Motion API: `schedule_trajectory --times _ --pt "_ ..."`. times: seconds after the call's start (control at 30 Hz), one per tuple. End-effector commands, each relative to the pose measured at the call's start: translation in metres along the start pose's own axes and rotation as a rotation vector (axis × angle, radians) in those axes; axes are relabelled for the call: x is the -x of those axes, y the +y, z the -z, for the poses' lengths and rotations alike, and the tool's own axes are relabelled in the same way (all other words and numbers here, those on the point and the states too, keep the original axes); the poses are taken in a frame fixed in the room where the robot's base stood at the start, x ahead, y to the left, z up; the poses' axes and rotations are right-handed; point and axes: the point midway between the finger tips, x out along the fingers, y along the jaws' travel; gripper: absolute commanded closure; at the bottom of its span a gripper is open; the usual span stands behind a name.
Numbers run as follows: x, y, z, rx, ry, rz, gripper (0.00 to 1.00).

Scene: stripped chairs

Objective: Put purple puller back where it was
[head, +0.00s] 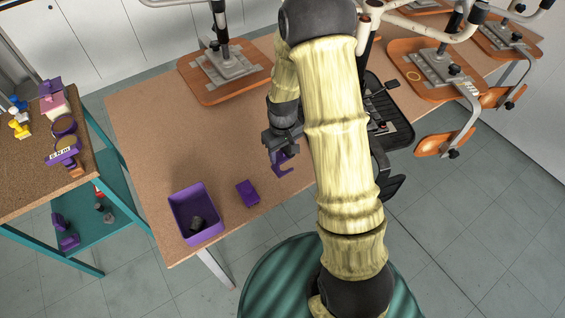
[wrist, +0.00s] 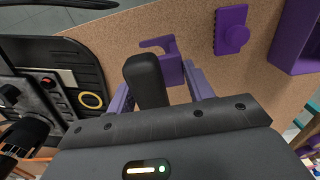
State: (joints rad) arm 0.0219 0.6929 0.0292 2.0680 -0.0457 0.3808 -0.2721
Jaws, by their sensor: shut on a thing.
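The purple puller (head: 276,160) is in my gripper (head: 279,148), just above the brown worktable, near the middle of its front part. It looks like an open, hooked purple piece. In the wrist view the purple puller (wrist: 171,66) sticks out beyond the gripper, beside a black block-like part (wrist: 147,82). My gripper is shut on it; the exact contact is partly hidden. A small purple block (head: 248,193) lies on the table to the left and front of the gripper; it also shows in the wrist view (wrist: 231,31).
A purple bin (head: 174,207) with a dark object inside stands at the table's front left. Upturned chair parts (head: 228,75) stand behind. A cork-topped teal cart (head: 28,165) holds several items. Bare table lies left of my gripper.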

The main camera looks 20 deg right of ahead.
Motion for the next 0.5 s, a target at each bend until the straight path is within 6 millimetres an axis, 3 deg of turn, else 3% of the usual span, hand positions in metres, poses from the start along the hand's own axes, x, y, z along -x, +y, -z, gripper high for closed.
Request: schedule_trajectory --times 0.1,0.5 --pt "-0.010 0.000 0.000 0.000 -0.001 0.000 1.00" --pt "-0.018 0.000 0.000 -0.001 0.000 0.000 1.00"
